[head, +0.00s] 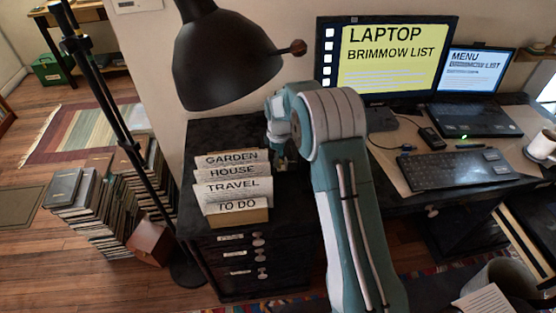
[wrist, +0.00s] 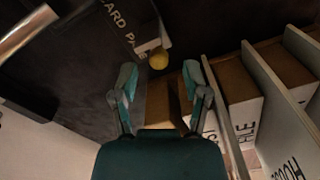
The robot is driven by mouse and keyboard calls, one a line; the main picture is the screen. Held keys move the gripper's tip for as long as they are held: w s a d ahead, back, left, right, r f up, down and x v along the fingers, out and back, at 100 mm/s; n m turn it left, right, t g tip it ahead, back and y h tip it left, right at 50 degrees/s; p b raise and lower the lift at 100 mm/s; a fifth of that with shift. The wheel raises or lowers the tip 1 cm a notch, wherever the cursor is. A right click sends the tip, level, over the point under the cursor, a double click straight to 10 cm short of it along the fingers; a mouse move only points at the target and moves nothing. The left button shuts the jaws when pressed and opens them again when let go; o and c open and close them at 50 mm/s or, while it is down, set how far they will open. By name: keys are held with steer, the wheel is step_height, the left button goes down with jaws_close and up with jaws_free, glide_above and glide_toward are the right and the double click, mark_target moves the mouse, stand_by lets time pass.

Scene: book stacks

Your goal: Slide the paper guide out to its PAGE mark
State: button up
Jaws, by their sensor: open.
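In the wrist view, the paper guide appears to be a small pale block (wrist: 151,38) with a round yellow knob (wrist: 158,61) on its near side. It sits on a dark top, beside pale lettering (wrist: 122,28) that reads partly "ARD PA"; the rest of the lettering is cut off or hidden. My gripper (wrist: 159,80) is open and empty, its two fingers on either side of and just short of the knob. In the head view, my gripper (head: 282,162) is small and partly hidden by my arm above the dark cabinet top, and the guide cannot be made out.
A file holder (head: 243,216) with cards GARDEN, HOUSE, TRAVEL and TO DO stands left of my gripper; its dividers (wrist: 262,85) are close to the right finger. A black lamp (head: 222,60) hangs above. A monitor (head: 388,55), laptop (head: 478,95) and keyboard (head: 443,170) are at right.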

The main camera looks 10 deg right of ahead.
step_height(320, 180, up, 10)
steer(key=shift+a+r, duration=0.15)
steer(key=shift+a, duration=0.05)
stand_by(0.5)
